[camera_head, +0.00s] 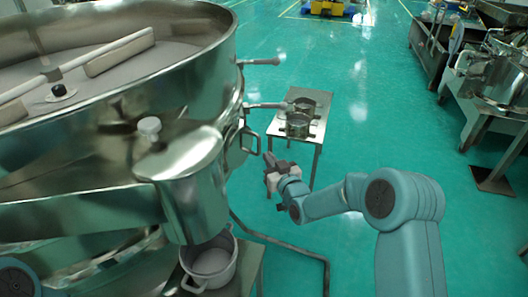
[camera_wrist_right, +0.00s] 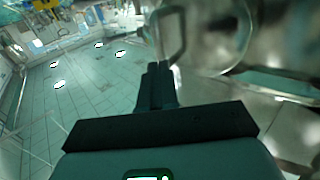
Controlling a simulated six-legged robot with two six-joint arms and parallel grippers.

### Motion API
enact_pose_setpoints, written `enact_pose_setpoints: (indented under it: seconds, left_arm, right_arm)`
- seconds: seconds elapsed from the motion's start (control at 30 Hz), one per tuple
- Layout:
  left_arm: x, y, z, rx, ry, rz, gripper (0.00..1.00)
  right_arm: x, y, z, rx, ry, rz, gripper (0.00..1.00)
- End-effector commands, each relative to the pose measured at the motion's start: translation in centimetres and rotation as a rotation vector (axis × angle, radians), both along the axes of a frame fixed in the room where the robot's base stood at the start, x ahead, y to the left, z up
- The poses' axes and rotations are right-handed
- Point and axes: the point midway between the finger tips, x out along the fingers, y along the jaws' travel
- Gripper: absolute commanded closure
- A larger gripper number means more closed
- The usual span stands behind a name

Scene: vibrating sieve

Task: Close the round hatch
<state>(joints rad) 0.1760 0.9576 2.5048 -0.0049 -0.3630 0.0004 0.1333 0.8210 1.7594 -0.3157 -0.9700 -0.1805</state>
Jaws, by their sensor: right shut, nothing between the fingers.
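The large steel sieve (camera_head: 205,75) fills the left of the head view. A D-shaped metal handle (camera_head: 247,140) stands out from its right side. I cannot make out the outline of the round hatch there. My right gripper (camera_head: 268,160) is shut and empty, just below and right of this handle. In the right wrist view its closed fingers (camera_wrist_right: 157,82) point toward a metal loop (camera_wrist_right: 181,42), with a blurred, rounded steel surface (camera_wrist_right: 222,38) to the right. Whether the fingertips touch the metal is unclear. My left gripper is out of view.
Two rods with pale knobs (camera_head: 274,61) jut right from the sieve. A steel spout (camera_head: 188,185) hangs above a white pot (camera_head: 211,262) on a stand. A small metal table (camera_head: 312,129) holds steel cylinders (camera_head: 298,125).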

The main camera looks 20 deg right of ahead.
Motion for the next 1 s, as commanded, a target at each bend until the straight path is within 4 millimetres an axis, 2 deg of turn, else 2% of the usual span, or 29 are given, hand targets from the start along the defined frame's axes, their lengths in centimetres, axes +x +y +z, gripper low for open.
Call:
enact_pose_setpoints:
  seconds: [0.1,0.3,0.73,1.0]
  left_arm:
    - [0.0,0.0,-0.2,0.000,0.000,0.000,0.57]
    - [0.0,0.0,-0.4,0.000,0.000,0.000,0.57]
    - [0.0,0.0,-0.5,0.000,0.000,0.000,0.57]
    - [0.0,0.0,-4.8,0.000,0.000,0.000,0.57]
  right_arm:
    - [2.1,0.3,-0.1,-0.001,-0.002,-0.001,1.00]
    - [4.1,0.5,-0.1,0.000,0.000,-0.001,1.00]
    - [4.5,0.6,-0.1,0.000,0.001,-0.002,1.00]
    - [6.6,0.9,-0.8,0.000,-0.005,-0.002,1.00]
